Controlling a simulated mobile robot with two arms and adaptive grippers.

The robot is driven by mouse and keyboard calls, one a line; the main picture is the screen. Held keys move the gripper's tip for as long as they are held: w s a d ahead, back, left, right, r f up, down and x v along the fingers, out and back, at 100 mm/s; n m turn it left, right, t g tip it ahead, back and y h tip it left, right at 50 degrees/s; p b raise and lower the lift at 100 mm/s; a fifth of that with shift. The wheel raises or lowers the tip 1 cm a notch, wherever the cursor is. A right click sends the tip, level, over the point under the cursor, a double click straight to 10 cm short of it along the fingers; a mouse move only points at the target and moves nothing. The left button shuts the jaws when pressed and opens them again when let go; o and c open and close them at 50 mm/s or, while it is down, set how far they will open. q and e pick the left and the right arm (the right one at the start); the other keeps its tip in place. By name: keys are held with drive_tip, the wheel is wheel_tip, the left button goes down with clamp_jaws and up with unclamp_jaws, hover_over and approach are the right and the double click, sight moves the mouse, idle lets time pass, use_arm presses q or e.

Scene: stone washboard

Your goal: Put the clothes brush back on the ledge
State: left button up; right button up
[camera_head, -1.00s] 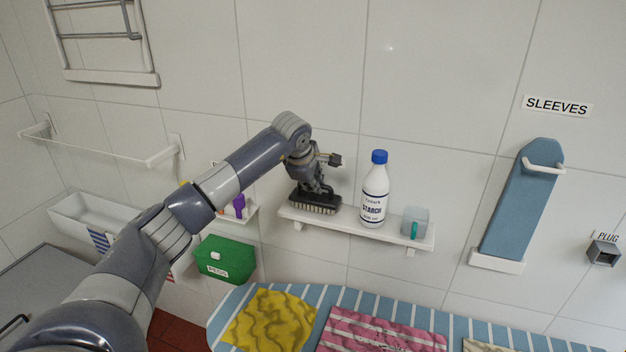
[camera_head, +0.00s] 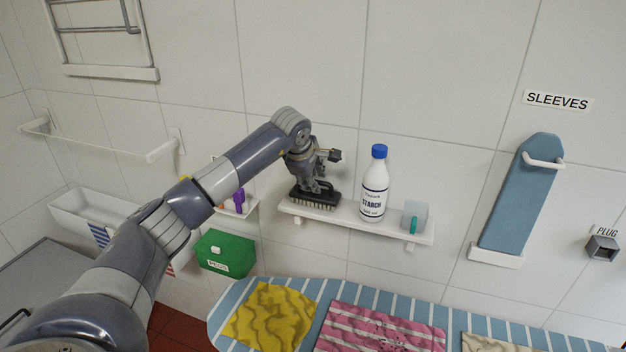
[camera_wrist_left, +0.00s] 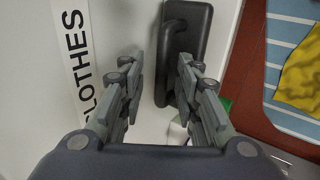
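The clothes brush (camera_head: 316,197) is dark with pale bristles facing down. It sits on the left end of the white wall ledge (camera_head: 350,224). My left gripper (camera_head: 318,184) is just above the brush. In the left wrist view the gripper's fingers (camera_wrist_left: 158,68) are spread apart, with a visible gap between the left finger and the dark brush (camera_wrist_left: 184,45). The brush handle lies near the right fingertip; I cannot tell whether they touch. A "CLOTHES" label (camera_wrist_left: 77,50) shows to the left. My right gripper is not in view.
A starch bottle (camera_head: 374,190) stands on the ledge right of the brush, then a clear cup (camera_head: 415,215). A green box (camera_head: 226,252) and a small shelf with a purple item (camera_head: 239,200) are left. A striped ironing board (camera_head: 320,300) with cloths lies below.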

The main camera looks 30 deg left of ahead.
use_arm(q)
drive_tip(key=b+v, duration=0.3)
drive_tip(key=v, duration=0.8)
drive_tip(key=shift+s+r, duration=0.2)
drive_tip(key=shift+d, duration=0.1)
